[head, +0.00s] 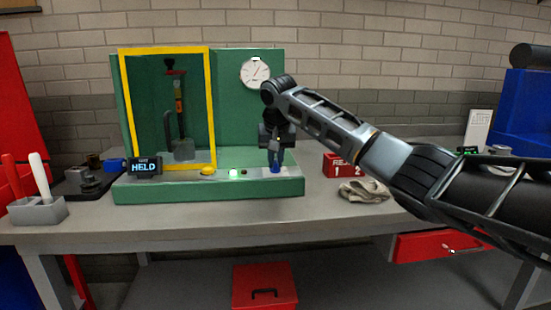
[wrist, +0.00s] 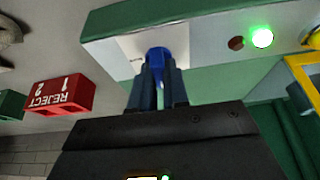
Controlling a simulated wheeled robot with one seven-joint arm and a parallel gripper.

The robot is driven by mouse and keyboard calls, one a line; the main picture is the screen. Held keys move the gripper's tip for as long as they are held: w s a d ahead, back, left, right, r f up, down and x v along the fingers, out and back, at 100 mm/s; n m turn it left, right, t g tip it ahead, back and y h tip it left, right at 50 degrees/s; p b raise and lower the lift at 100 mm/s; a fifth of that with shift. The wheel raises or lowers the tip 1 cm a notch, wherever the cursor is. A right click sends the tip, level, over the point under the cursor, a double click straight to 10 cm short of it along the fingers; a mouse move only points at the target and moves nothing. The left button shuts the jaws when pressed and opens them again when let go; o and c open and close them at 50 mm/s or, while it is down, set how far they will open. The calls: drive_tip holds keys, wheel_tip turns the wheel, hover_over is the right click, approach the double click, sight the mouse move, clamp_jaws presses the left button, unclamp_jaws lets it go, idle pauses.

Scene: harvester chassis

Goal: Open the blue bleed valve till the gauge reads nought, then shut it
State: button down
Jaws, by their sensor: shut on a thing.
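The blue bleed valve (head: 276,167) stands on a pale plate at the right end of the green bench fixture (head: 150,190). My gripper (head: 275,158) points down over it and is shut on it. In the wrist view the blue valve (wrist: 155,58) shows between the fingertips (wrist: 157,75). The round white gauge (head: 255,73) is on the green back panel, above and left of my gripper. Its needle slants, but the figures are too small to read. A small display (head: 145,166) reads HELD. A green lamp (head: 233,173) is lit.
A yellow frame (head: 213,110) surrounds a bay with an upright cylinder device (head: 181,120). A yellow knob (head: 207,171) sits left of the lamp. A red REJECT box (head: 338,164) and a crumpled cloth (head: 362,191) lie right of the fixture. A handle rack (head: 38,210) stands far left.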

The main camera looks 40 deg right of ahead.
drive_tip(key=m+p, duration=0.2)
drive_tip(key=p, duration=0.1)
drive_tip(key=m+g+p, duration=0.1)
drive_tip(key=p, duration=0.1)
drive_tip(key=shift+a+r+h, duration=0.1)
drive_tip(key=shift+a+h, duration=0.15)
drive_tip(key=shift+h, duration=0.15)
drive_tip(key=m+p, duration=0.1)
drive_tip(key=m, duration=0.1)
drive_tip(key=m+g+p, duration=0.1)
drive_tip(key=m+p, duration=0.1)
drive_tip(key=shift+w+f+m+g+h, duration=0.2)
drive_tip(key=shift+m+g+h, duration=0.1)
drive_tip(key=shift+m+h, duration=0.1)
drive_tip(key=m, duration=0.1)
drive_tip(key=m+g, duration=0.1)
drive_tip(key=m, duration=0.1)
drive_tip(key=shift+f+m, duration=0.25)
drive_tip(key=shift+m, duration=0.05)
drive_tip(key=m+g+b, duration=0.1)
drive_tip(key=m+b, duration=0.2)
drive_tip(key=b, duration=0.1)
drive_tip(key=shift+d+g, duration=0.1)
drive_tip(key=shift+g, duration=0.2)
drive_tip(key=shift+m, duration=0.4)
drive_tip(key=shift+r, duration=0.1)
drive_tip(key=c, duration=1.1)
unclamp_jaws()
drive_tip(key=shift+w+d, duration=0.1)
drive_tip(key=shift+r, duration=0.1)
